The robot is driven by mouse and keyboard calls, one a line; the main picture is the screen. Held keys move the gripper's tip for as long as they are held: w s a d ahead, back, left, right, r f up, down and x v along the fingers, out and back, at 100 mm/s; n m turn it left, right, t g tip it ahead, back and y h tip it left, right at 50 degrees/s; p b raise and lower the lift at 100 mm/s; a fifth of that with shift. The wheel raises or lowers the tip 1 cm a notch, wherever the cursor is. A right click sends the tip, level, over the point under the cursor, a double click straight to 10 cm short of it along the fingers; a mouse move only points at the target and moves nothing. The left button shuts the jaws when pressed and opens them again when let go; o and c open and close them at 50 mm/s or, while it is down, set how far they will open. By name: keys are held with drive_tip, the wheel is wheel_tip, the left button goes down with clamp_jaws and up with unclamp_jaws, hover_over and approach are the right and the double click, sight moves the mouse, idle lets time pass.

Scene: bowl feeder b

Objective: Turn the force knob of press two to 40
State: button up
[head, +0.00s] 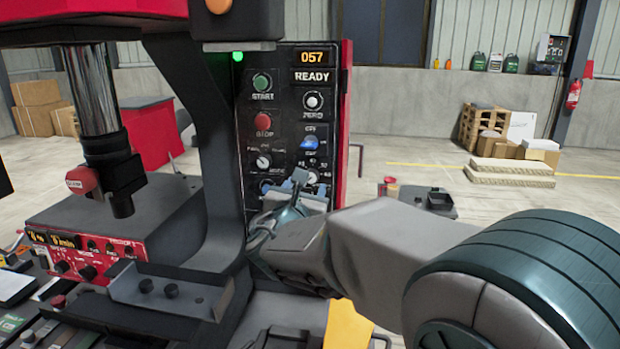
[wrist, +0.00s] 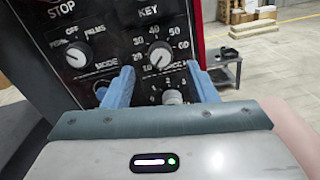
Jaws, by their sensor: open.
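The press's black control panel (head: 287,110) faces me; it also shows in the wrist view (wrist: 110,30). In the wrist view, a round knob (wrist: 160,54) has a printed scale from 10 to 60, with 40 at its upper left. Its white pointer seems to point down and left, toward the low end. My gripper (wrist: 158,70) is open, with one blue finger on each side below this knob. The fingertips look close to the panel; I cannot tell whether they touch it. In the head view, my gripper (head: 287,183) covers much of the panel's lower part.
A smaller knob (wrist: 173,96) sits just below, between my fingers. A mode selector (wrist: 76,54) is to the left. The panel also has a green start button (head: 262,82), a red stop button (head: 263,121) and a display (head: 314,58) reading 057.

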sight(311, 177)
drive_tip(key=shift+x, duration=2.4)
drive_tip(key=c, duration=1)
